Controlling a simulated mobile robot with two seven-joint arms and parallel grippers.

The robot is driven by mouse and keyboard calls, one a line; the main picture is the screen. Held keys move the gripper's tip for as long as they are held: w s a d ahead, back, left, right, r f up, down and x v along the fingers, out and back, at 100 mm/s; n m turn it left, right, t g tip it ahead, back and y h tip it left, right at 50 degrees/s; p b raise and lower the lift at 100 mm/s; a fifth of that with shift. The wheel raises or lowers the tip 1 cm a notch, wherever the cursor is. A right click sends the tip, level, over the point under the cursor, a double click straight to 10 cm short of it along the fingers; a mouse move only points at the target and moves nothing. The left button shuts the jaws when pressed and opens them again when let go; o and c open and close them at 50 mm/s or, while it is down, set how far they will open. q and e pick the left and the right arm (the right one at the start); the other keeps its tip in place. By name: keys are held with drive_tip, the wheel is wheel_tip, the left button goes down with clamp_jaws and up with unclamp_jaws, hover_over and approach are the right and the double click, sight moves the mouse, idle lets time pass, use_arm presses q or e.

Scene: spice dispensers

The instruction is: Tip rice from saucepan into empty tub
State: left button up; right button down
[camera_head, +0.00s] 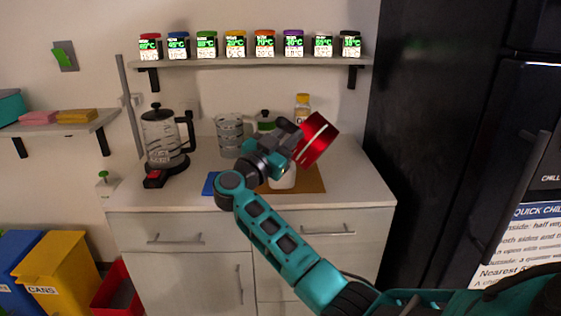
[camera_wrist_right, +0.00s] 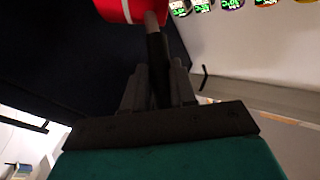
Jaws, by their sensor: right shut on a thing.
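A red saucepan (camera_head: 319,142) is held tilted above the right part of the counter, with its handle toward my right gripper (camera_head: 288,136). In the right wrist view the red pan (camera_wrist_right: 128,9) shows at the top edge, and its dark handle (camera_wrist_right: 157,62) runs down between the fingers of my right gripper (camera_wrist_right: 158,88), which is shut on it. A white tub (camera_head: 284,179) stands on the counter below the gripper, partly hidden by it. I cannot see inside the pan or the tub, and no rice is visible. My left gripper is out of view.
A brown board (camera_head: 313,180) and a blue mat (camera_head: 209,185) lie on the counter. A glass jug (camera_head: 163,138), a clear ribbed container (camera_head: 230,133) and a yellow-capped bottle (camera_head: 302,104) stand behind. Several spice jars line the shelf (camera_head: 255,64) above. A black fridge (camera_head: 440,120) bounds the right.

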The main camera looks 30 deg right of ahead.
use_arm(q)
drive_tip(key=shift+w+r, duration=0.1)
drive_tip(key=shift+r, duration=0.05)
use_arm(e)
drive_tip(key=shift+w+a+r+n, duration=0.2)
drive_tip(key=shift+w+r+n, duration=0.2)
drive_tip(key=shift+r+n, duration=0.2)
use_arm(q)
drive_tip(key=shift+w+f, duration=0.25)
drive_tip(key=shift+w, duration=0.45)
use_arm(e)
drive_tip(key=shift+w+a+f+n+t, duration=0.2)
drive_tip(key=shift+w+n+t, duration=0.15)
drive_tip(key=shift+w+n, duration=0.15)
drive_tip(key=shift+w+a+f+n+t, duration=0.2)
drive_tip(key=shift+w+n+t, duration=0.15)
drive_tip(key=shift+n, duration=0.25)
